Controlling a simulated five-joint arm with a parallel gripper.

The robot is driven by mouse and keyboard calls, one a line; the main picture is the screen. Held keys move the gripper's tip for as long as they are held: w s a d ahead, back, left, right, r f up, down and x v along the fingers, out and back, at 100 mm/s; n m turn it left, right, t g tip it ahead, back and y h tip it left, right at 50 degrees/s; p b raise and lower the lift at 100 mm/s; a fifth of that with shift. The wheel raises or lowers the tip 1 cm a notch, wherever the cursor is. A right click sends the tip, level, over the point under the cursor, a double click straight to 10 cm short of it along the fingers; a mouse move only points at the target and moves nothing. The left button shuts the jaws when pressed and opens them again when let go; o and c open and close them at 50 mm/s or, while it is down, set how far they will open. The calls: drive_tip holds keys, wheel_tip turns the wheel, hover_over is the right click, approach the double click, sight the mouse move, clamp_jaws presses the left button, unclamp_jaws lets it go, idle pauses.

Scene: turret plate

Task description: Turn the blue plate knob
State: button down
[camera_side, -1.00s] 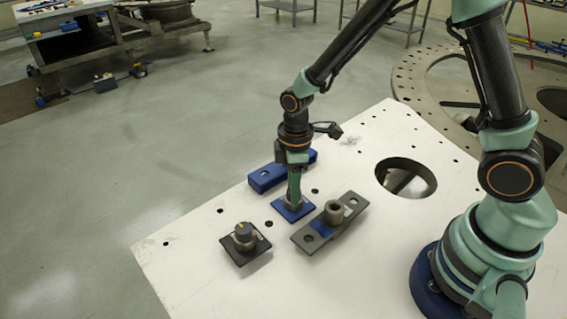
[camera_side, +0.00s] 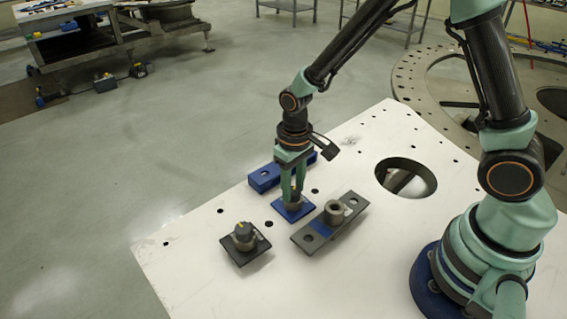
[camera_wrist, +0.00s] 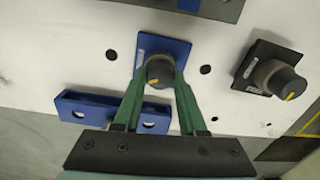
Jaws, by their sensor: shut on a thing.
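The blue plate (camera_side: 287,212) lies flat on the white table, with its knob between my fingers. In the wrist view the blue plate (camera_wrist: 178,48) shows around the knob (camera_wrist: 159,71), a dark round knob with a yellow mark on its top. My gripper (camera_side: 293,200) points straight down over the plate and is shut on this knob. In the wrist view my gripper's green fingers (camera_wrist: 160,82) touch the knob from both sides. In the side view the fingers hide most of the knob.
A black plate with a similar knob (camera_side: 243,232) stands to the left. A grey bracket with a blue band and a round boss (camera_side: 333,211) lies close on the right. A blue block (camera_side: 265,179) lies behind. The table has a large round hole (camera_side: 432,181).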

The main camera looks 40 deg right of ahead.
sight(293, 190)
drive_tip(key=m, duration=0.6)
idle(0.6)
drive_tip(key=shift+c, duration=2.2)
unclamp_jaws()
wheel_tip(293, 190, up, 12)
